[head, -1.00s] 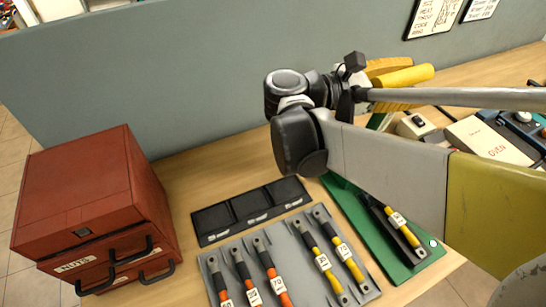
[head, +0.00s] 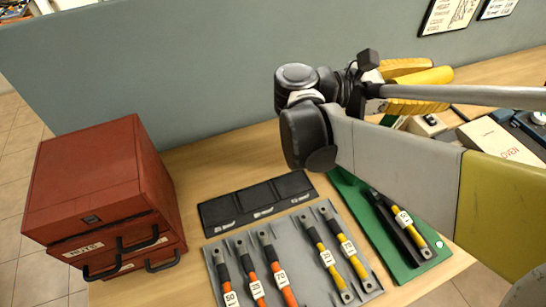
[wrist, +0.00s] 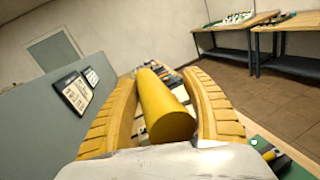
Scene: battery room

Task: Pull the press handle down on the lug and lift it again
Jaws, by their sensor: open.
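The press handle's yellow cylindrical grip (wrist: 165,108) lies between the two ribbed yellow fingers of my gripper (wrist: 168,100) in the wrist view. The fingers are open, one on each side, with a gap visible at least on the right. In the head view the grip (head: 432,76) shows between the fingers (head: 405,84), high over the bench.
A grey tray (head: 295,262) holds several red- and yellow-sleeved cables. A black tray (head: 256,202) with three compartments lies behind it. A red drawer cabinet (head: 98,180) stands at left. A grey wall (head: 200,75) runs behind. A box marked "OVEN" (head: 490,140) is at right.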

